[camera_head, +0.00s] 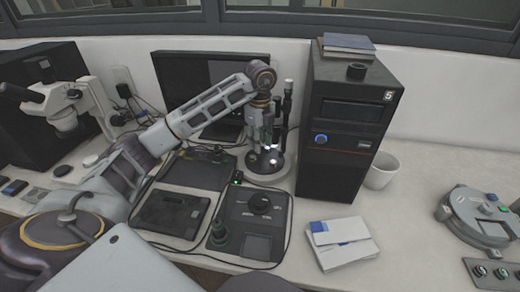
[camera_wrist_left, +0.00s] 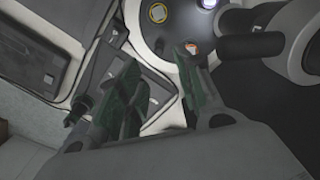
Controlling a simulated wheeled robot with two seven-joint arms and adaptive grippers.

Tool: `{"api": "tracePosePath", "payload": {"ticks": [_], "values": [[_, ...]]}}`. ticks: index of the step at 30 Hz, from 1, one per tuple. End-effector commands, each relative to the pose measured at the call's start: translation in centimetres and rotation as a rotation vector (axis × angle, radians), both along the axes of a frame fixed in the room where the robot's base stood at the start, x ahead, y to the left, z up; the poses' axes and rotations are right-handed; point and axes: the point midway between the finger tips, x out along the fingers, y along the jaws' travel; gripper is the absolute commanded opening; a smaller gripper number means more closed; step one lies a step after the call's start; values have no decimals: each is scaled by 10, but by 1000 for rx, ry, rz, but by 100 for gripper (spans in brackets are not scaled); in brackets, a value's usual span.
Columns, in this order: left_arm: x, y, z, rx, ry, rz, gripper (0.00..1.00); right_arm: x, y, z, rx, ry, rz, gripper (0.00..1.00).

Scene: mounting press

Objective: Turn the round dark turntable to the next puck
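The round dark turntable (camera_head: 264,171) stands left of the black tower, with small pucks and bright spots on its top. In the left wrist view the turntable (camera_wrist_left: 180,22) fills the top middle, carrying an orange-marked puck (camera_wrist_left: 191,46), a yellow-rimmed one (camera_wrist_left: 158,13) and a bright white one (camera_wrist_left: 208,4). My left gripper (camera_head: 263,143) points down over the turntable. In the wrist view its dark green fingers (camera_wrist_left: 157,65) are apart with nothing between them. The right fingertip is close to the orange-marked puck; I cannot tell whether they touch. My right gripper is not in view.
The black tower (camera_head: 345,150) stands close right of the turntable, with dark upright posts (camera_head: 287,100) behind it. A control box with a knob (camera_head: 255,215) and a flat dark device (camera_head: 172,211) lie in front. White packets (camera_head: 340,242) and a cup (camera_head: 382,171) sit right.

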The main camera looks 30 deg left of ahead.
Motion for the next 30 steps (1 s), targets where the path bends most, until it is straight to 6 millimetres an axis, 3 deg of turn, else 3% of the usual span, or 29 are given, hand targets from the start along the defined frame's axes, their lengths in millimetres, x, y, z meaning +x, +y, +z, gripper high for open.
{"api": "tracePosePath", "payload": {"ticks": [6, 16, 24, 30], "values": [[0, 0, 13, -1, -1, 0, 35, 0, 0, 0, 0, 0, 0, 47], [0, 0, 14, -1, 0, 0, 35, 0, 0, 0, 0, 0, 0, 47], [-4, 0, 4, 0, 19, 0, 0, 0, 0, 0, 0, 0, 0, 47], [-19, 19, -27, 21, 81, 28, 0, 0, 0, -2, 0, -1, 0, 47]]}}
